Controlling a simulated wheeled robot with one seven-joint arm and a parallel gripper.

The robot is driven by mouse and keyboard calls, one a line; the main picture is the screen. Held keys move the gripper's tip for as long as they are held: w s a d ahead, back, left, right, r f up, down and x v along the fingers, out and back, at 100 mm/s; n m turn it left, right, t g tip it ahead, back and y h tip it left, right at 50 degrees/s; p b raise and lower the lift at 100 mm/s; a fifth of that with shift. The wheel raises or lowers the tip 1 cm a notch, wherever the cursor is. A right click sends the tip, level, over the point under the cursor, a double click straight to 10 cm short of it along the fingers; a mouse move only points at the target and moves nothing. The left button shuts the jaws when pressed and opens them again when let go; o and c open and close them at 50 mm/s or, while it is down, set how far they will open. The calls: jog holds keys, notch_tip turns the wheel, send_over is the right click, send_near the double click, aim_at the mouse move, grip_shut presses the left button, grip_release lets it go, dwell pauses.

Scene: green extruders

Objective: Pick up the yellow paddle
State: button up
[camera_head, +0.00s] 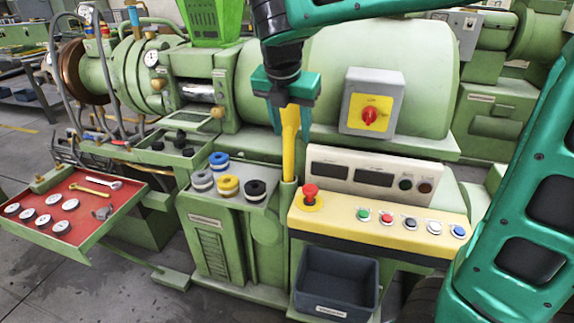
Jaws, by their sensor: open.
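The yellow paddle (289,142) stands upright at the middle of the view, its lower end in a green tubular holder (288,190) beside the control panel. My gripper (290,112) points down over the paddle's upper part, with one finger on each side of it. The fingers are open, and the paddle's top is partly hidden by the gripper. I cannot tell whether either finger touches it.
A yellow control panel (340,223) with a red mushroom button stands right of the holder. A grey shelf (236,175) with several round knobs lies left. A dark bin (335,280) sits below, and a red tray (85,222) juts out at left. A red rotary switch (370,115) is behind right.

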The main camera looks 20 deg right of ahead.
aim_at(287, 143)
jog(key=shift+n, duration=0.8)
jog(key=x, duration=0.3)
jog(key=w+x, duration=0.1)
jog(key=x, duration=0.3)
jog(key=w+a+x, duration=0.1)
jog(key=x, duration=0.2)
jog(key=shift+f, duration=0.1)
jog(key=shift+c, duration=0.6)
grip_shut()
